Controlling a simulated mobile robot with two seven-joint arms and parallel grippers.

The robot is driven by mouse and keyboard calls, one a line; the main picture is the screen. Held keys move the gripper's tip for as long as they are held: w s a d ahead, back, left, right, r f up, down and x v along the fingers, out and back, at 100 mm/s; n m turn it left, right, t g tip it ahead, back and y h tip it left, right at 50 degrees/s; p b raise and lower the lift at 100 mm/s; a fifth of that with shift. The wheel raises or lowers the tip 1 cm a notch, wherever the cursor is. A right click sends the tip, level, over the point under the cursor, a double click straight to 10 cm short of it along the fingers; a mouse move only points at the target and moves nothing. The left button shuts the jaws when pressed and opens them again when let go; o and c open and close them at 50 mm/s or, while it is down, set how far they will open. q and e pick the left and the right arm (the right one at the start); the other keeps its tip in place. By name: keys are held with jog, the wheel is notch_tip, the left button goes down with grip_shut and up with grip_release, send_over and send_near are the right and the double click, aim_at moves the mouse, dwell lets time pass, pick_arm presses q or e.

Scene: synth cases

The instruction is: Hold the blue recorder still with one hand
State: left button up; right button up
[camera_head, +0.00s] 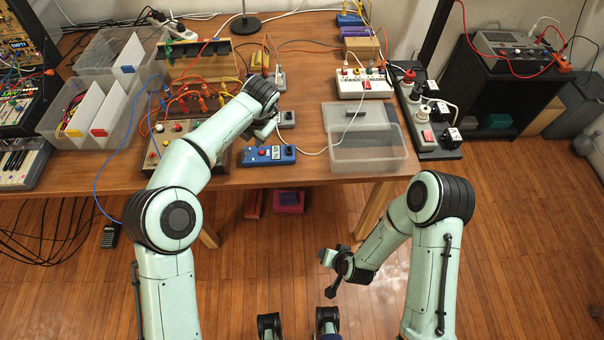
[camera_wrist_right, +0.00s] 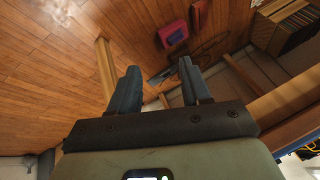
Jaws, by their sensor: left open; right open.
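The blue recorder (camera_head: 268,155) is a small blue box with knobs, lying near the front edge of the wooden table (camera_head: 330,175) in the head view. My left gripper (camera_head: 267,129) is just behind and above it, pointing down at the table. Its jaws are open and partly hidden by my own wrist; I cannot tell whether it touches the recorder. My right gripper (camera_head: 328,274) is open and empty, away from the recorder, in front of the table. Its two spread fingers also show in the right wrist view (camera_wrist_right: 159,68), with floor beyond them.
A white power strip (camera_head: 362,84) lies behind. Cables cross the tabletop near my left gripper. Floor before the table is largely free.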

jog(key=w+a+r+t, duration=0.2)
jog(key=w+r+t, duration=0.2)
jog(key=w+r, duration=0.35)
jog(key=t, duration=0.5)
send_near(292, 149)
jog(key=shift+m+y, duration=0.3)
jog(key=shift+m, duration=0.1)
jog(key=x, duration=0.8)
jog(key=shift+w+d+f, duration=0.25)
jog(key=shift+f, duration=0.1)
jog(key=shift+c, duration=0.4)
jog(key=c, duration=0.7)
